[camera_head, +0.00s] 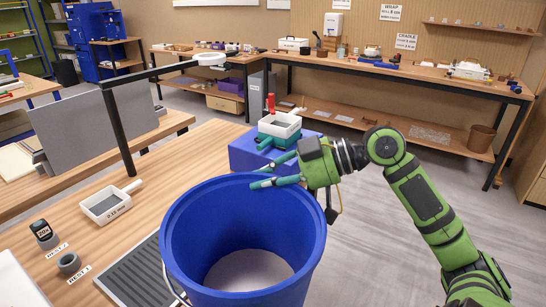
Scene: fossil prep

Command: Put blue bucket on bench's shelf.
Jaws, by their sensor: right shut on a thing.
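The blue bucket (185,245) is large in the front middle, its open top toward me and its pale inside bottom showing. Whether the bucket's base rests on anything is hidden. The long bench (420,77) stands along the back wall. Its low wooden shelf (350,119) holds small items and a brown bin (481,138) at the right end. My left gripper is out of view.
A near wooden table (130,225) holds a white sieve tray (108,205), a dark grooved mat (130,270) and small weights. A blue box (243,153) with a white tray (279,124) stands just behind the bucket. Grey floor (370,210) is clear toward the back bench.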

